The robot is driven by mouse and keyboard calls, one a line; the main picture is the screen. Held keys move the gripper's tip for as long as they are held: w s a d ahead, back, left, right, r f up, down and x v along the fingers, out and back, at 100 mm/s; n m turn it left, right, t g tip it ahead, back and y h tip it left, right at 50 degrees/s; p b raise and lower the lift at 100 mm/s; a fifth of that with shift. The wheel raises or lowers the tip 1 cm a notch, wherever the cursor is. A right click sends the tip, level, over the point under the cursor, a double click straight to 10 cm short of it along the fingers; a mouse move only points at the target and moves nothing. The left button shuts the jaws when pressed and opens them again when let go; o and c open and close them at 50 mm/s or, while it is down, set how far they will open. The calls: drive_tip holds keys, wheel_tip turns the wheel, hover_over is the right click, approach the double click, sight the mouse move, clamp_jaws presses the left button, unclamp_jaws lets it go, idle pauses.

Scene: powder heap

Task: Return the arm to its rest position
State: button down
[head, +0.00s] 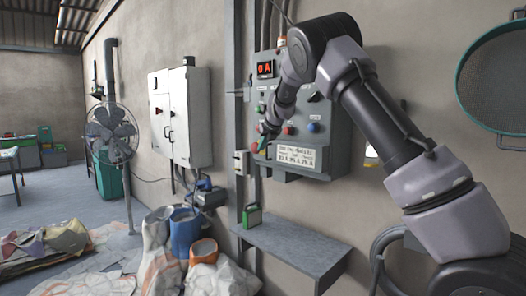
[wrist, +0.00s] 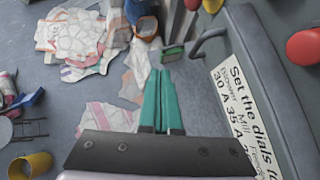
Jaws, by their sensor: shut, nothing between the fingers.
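My arm reaches from the lower right up and over to the grey control panel (head: 342,150) on the wall. My gripper (head: 262,144) is at the panel's lower left, near its knobs and buttons. In the wrist view my gripper's teal fingers (wrist: 160,74) lie together, shut and empty. A white label with dial settings (wrist: 240,105) is right of the fingers, on the panel face. A red knob (wrist: 305,46) and a yellow knob (wrist: 212,4) show beyond it. Whether a finger touches the panel, I cannot tell. A red-lit display (head: 265,69) sits at the panel's upper left.
A grey shelf (head: 292,246) juts out below the panel, with a small green item (head: 252,215) at its left end. A white cabinet (head: 181,115) and a fan (head: 110,133) stand left. Sacks (head: 160,235) and a blue bucket (head: 185,230) crowd the floor. A round sieve (head: 497,77) hangs right.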

drive_tip(key=s+d+r+n+g+y, duration=0.1)
drive_tip(key=s+d+r+n, duration=0.45)
drive_tip(key=s+d, duration=0.45)
drive_tip(key=s+d+r+n, duration=0.5)
drive_tip(key=s+d+r, duration=0.25)
drive_tip(key=s, duration=0.45)
drive_tip(key=s+d+f+n+h, duration=0.1)
drive_tip(key=s+d+f+n, duration=0.1)
drive_tip(key=s+n, duration=0.3)
drive_tip(key=s+d+f+n+h, duration=0.1)
drive_tip(key=s+d+n, duration=0.2)
drive_tip(key=s, duration=1)
drive_tip(key=s+d+f+n, duration=0.2)
drive_tip(key=s+n, duration=0.6)
drive_tip(key=s, duration=0.1)
drive_tip(key=shift+s+d+f+h, duration=0.15)
drive_tip(key=shift+s+f+h, duration=0.15)
drive_tip(key=shift+s+h, duration=0.1)
drive_tip(key=shift+n, duration=0.25)
